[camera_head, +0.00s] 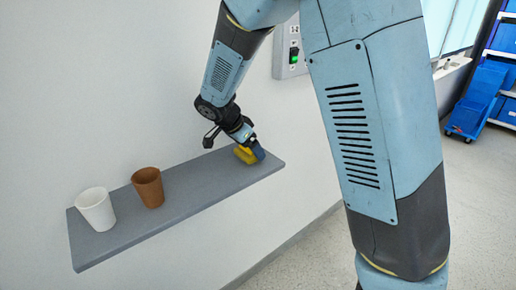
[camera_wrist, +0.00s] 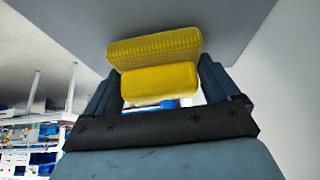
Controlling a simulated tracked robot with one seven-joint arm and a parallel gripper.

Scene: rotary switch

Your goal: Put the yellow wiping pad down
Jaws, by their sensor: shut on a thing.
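The yellow wiping pad (camera_wrist: 155,48) is between the two fingers of my gripper (camera_wrist: 160,92), which is shut on it. In the wrist view the pad has a ribbed part and a smoother block, and it shows against the grey shelf (camera_wrist: 225,15). In the head view the pad (camera_head: 245,154) is at the right end of the grey wall shelf (camera_head: 188,191), with my gripper (camera_head: 255,150) over it. The pad is at or just above the shelf top; I cannot tell whether it touches.
A white cup (camera_head: 96,209) stands at the shelf's left end, and a brown cup (camera_head: 148,187) stands right of it. The shelf is clear between the brown cup and the pad. A switch panel (camera_head: 291,50) is on the wall above. Blue bins (camera_head: 478,100) are far right.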

